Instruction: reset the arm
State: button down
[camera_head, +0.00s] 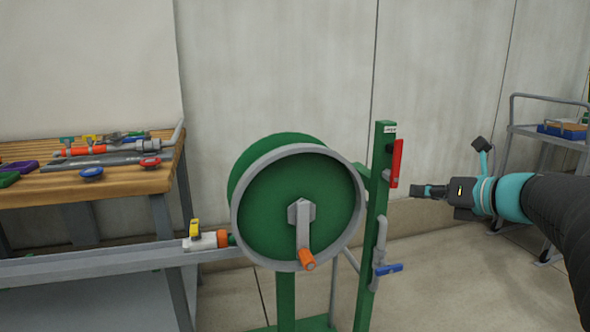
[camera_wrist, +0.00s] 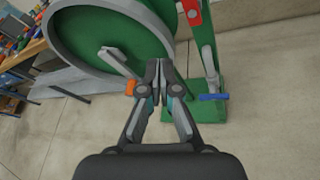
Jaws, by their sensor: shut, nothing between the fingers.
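My gripper (camera_head: 431,191) is at the right in the head view, held in the air just right of the green post, with a gap between them. In the wrist view my gripper (camera_wrist: 158,72) shows its two fingers shut together with nothing between them. My arm reaches in from the right edge of the head view, roughly level. The green post (camera_head: 378,240) carries a red lever (camera_head: 396,163) near its top and a blue-handled valve (camera_head: 388,269) lower down.
A green hose reel (camera_head: 297,210) with an orange-tipped crank (camera_head: 307,259) stands left of the post. A wooden workbench (camera_head: 120,182) with valves and pipes is at the far left. A grey cart (camera_head: 545,134) stands back right. Open floor lies between post and cart.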

jog(key=s+a+f+n+g+h, duration=0.35)
jog(key=s+f+n+g, duration=0.25)
jog(key=s+f+n, duration=0.95)
jog(key=s+a+f+n+h, duration=0.1)
jog(key=s+a+n+h, duration=0.1)
jog(key=s+n, duration=0.3)
jog(key=s+a+f+n+h, duration=0.1)
jog(key=s+a+n, duration=0.4)
jog(key=n, duration=0.9)
jog(key=shift+a+g+h, duration=0.15)
jog(key=shift+g+h, duration=0.15)
jog(key=shift+h, duration=0.25)
